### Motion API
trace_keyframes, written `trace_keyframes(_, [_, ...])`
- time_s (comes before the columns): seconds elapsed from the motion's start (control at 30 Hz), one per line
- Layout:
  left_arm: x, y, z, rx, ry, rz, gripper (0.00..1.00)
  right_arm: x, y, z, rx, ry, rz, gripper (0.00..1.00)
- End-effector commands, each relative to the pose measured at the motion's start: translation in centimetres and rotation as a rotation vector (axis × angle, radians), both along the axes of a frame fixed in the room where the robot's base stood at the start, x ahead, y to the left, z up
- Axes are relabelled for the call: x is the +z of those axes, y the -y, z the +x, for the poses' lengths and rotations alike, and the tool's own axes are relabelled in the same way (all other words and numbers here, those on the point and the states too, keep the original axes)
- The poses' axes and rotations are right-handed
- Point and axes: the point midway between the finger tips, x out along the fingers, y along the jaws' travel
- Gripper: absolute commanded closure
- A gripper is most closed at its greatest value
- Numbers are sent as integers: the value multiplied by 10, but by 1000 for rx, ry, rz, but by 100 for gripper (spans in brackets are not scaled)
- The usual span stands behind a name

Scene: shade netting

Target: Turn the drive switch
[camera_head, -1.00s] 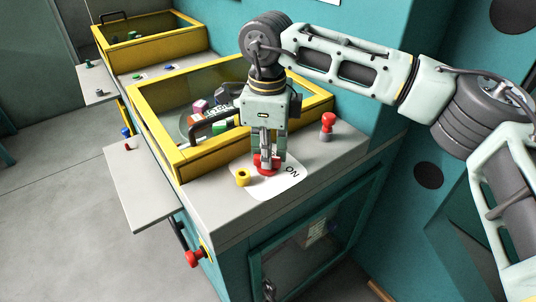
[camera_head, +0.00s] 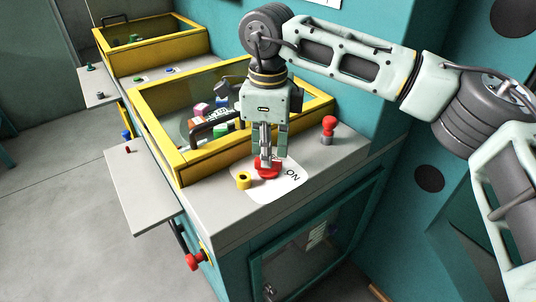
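The red switch (camera_head: 267,172) sits on a white plate (camera_head: 283,188) marked "ON", on the grey top of the near teal cabinet. I take it to be the drive switch. My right gripper (camera_head: 272,156) points straight down directly over the red switch, its fingertips at the knob and partly covering it. I cannot tell whether the fingers are closed on it or only beside it. My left gripper is not in view.
A yellow ring-like part (camera_head: 243,181) stands just left of the switch. A red knob (camera_head: 328,129) stands to the right. A yellow-framed glass box (camera_head: 181,157) lies behind. A grey side shelf (camera_head: 140,195) sticks out at left.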

Motion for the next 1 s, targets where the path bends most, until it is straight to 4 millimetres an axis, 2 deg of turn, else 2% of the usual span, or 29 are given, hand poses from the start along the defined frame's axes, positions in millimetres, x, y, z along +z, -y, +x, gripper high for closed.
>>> trace_keyframes(0.3, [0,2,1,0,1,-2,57,69,-1,1,-1,4,1,80])
trace_keyframes(0.5, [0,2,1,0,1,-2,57,96,-1,0,-1,4,0,80])
trace_keyframes(0.67, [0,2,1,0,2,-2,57,103,-1,0,0,2,0,80])
trace_keyframes(1.0, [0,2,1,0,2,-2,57,104,-1,0,0,2,0,80])
